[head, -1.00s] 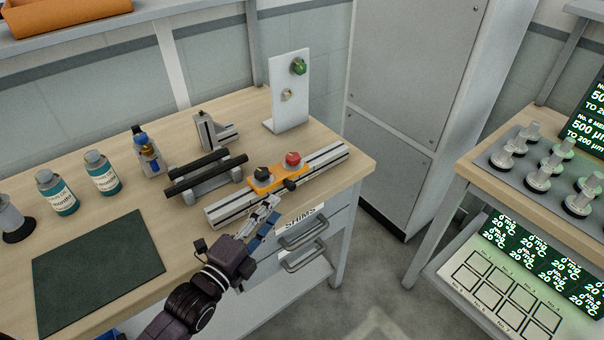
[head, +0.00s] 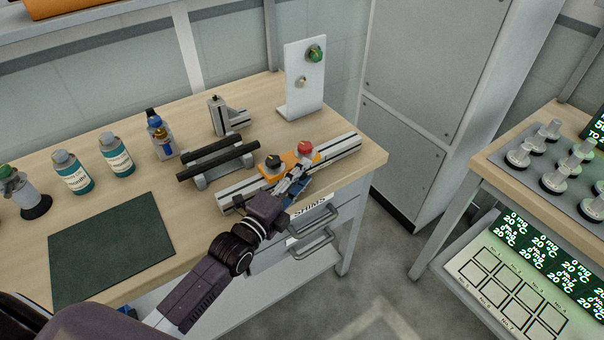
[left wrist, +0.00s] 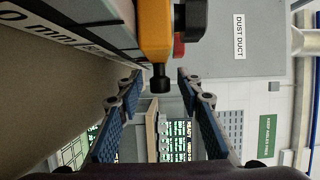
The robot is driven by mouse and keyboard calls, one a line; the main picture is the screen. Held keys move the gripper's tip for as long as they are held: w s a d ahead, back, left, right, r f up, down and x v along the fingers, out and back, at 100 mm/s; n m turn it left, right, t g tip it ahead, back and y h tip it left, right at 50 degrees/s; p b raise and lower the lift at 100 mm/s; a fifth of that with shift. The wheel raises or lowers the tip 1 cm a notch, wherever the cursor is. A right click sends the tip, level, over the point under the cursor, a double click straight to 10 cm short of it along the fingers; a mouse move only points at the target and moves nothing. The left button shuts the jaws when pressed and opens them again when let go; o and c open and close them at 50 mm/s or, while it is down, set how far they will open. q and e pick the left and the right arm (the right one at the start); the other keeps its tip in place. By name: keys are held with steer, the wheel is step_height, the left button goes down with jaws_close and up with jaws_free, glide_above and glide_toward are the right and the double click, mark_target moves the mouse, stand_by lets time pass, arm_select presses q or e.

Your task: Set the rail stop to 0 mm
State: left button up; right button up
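The rail (head: 345,147) lies along the bench's front right edge. An orange rail stop (head: 290,158) sits on it, with a black knob (head: 273,161) and a red knob (head: 305,147) on top. My left gripper (head: 301,173) is at the stop's front side. In the left wrist view its fingers are open, and a small black side knob (left wrist: 160,78) of the orange stop (left wrist: 155,30) shows between the fingertips, with gaps on both sides. A printed "0 mm" scale (left wrist: 40,30) shows on the rail. My right gripper is out of view.
Black bars on a stand (head: 217,160) lie just behind the rail. A white upright panel (head: 304,90) with a green button stands behind. Bottles (head: 72,173) and a dark mat (head: 110,245) are at left. Drawer handles (head: 312,243) stick out below the rail.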

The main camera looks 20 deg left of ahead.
arm_select(q)
steer(key=shift+c, duration=0.3)
jaws_close()
steer(key=s+a+p, duration=0.1)
steer(key=s+a, duration=0.1)
steer(key=s+a+p, duration=0.1)
steer(key=s+a, duration=0.1)
steer(key=s, duration=0.1)
steer(key=s+a+p, duration=0.1)
steer(key=s+a, duration=0.1)
steer(key=s, duration=0.1)
steer(key=shift+a, duration=0.1)
steer(key=shift+f, duration=0.15)
